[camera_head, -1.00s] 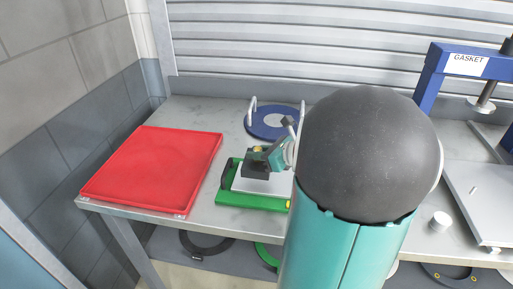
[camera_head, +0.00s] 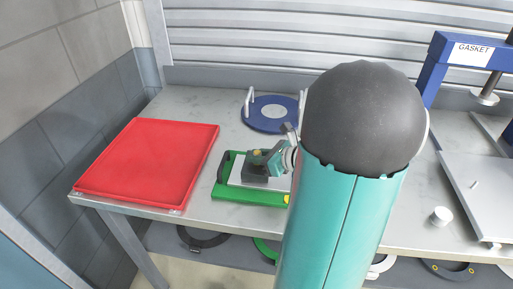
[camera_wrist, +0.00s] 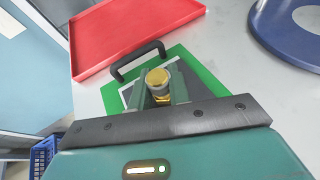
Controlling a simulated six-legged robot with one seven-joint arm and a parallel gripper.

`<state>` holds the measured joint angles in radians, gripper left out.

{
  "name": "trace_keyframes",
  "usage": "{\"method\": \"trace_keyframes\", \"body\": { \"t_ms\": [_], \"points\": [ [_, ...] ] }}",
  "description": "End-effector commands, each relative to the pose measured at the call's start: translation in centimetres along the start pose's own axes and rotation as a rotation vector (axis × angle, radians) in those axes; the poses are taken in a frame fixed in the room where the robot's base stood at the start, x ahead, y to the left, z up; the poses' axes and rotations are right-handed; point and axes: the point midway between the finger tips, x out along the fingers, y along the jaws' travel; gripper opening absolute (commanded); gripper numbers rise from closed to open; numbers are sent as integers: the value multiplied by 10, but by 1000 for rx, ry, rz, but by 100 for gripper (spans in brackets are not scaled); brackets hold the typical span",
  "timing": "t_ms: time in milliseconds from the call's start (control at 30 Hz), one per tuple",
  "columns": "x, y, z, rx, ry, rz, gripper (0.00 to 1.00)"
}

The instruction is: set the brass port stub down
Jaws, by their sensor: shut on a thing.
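The brass port stub (camera_wrist: 158,82) shows as a gold, round-topped piece between the jaws in the wrist view. In the head view its brass top (camera_head: 257,153) is a small spot at my gripper. My gripper (camera_wrist: 160,92) is shut on the stub, over the green-framed plate with a pale middle (camera_wrist: 203,72). That green plate (camera_head: 222,184) lies on the bench in the head view. The stub's lower end is hidden by the jaws, so I cannot tell whether it touches the plate.
An empty red tray (camera_head: 150,165) lies to the left on the bench. A blue round plate with white handles (camera_head: 268,125) is behind my gripper. A blue gasket press (camera_head: 432,70) and a small white cylinder (camera_head: 440,216) are at the right. My arm hides the middle of the bench.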

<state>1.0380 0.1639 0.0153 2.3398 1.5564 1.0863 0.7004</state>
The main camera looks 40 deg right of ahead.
Motion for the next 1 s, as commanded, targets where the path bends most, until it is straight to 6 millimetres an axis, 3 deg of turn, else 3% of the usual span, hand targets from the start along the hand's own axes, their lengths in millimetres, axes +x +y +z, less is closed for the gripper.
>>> {"method": "trace_keyframes", "body": {
  "t_ms": [433, 467, 567, 900, 1000],
  "points": [
    [-1, 0, -3, -4, -5, -3, 0],
    [0, 1, -6, 0, 0, -1, 20],
    [0, 1, -6, -1, 0, -1, 40],
    [0, 0, -3, -1, 0, -2, 40],
    [-9, -1, -3, -1, 1, -3, 40]
  ]
}}
